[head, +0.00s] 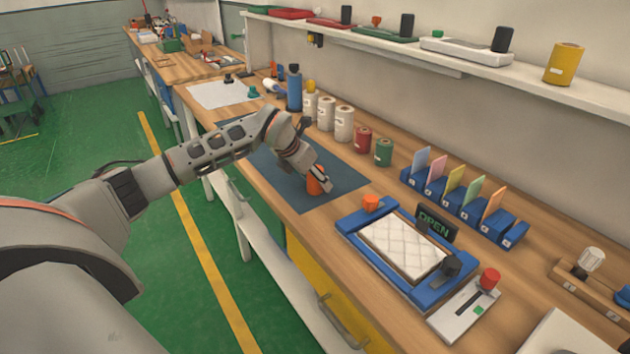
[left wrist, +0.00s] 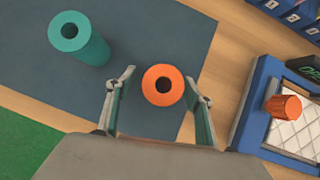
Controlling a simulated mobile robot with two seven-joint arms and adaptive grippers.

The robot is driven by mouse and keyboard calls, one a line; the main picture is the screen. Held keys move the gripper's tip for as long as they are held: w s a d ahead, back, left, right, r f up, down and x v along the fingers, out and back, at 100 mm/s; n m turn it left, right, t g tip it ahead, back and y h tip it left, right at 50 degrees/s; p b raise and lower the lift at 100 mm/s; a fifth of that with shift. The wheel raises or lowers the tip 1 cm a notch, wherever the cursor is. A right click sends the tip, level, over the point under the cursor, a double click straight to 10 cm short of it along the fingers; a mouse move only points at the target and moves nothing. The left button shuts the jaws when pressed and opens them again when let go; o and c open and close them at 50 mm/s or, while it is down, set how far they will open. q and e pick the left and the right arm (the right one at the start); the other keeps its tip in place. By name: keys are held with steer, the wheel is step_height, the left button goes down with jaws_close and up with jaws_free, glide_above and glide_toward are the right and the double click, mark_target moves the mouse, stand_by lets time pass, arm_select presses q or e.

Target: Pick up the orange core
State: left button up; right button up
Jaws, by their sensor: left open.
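The orange core (head: 314,186) stands upright on the dark blue mat (head: 345,182), partly covered by my left gripper (head: 319,180) in the head view. In the left wrist view, the orange core (left wrist: 163,100) is a ring with a dark hole, seen from above. My left gripper (left wrist: 159,88) is open there, one finger on each side of the core. Gaps show between the core and both fingers. A teal core (left wrist: 88,47) stands on the mat to the upper left in the left wrist view. My right gripper is out of view.
A blue frame (head: 350,228) with a white quilted pad and a small orange piece (head: 371,203) lies right of the mat. White rolls (head: 344,124), a red roll (head: 363,139) and a green roll (head: 383,152) stand behind it. Blue card holders (head: 462,208) stand farther right.

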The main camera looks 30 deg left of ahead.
arm_select(q)
steer(key=c, duration=1.2)
steer(key=shift+r, duration=0.15)
